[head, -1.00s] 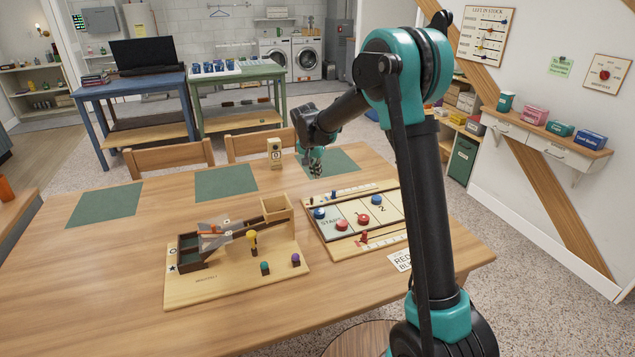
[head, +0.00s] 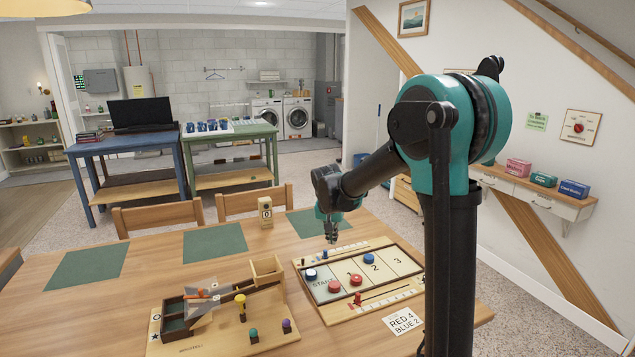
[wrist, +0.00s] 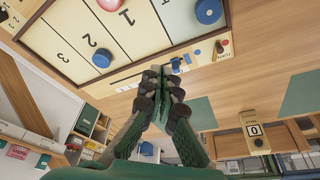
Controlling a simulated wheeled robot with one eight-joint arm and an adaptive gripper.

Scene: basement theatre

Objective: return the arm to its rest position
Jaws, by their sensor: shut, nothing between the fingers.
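My arm rises at the right of the head view and bends over to the left. The board has red discs (head: 334,286) and blue discs (head: 369,258) on it.
A wooden game with a ramp (head: 220,315) and coloured pegs stands at the front left. A small numbered wooden block (head: 265,212) stands at the far side. Green mats (head: 215,243) lie flat on the table. A card (head: 403,321) reads RED 4 BLUE 2. Chairs (head: 157,217) stand behind.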

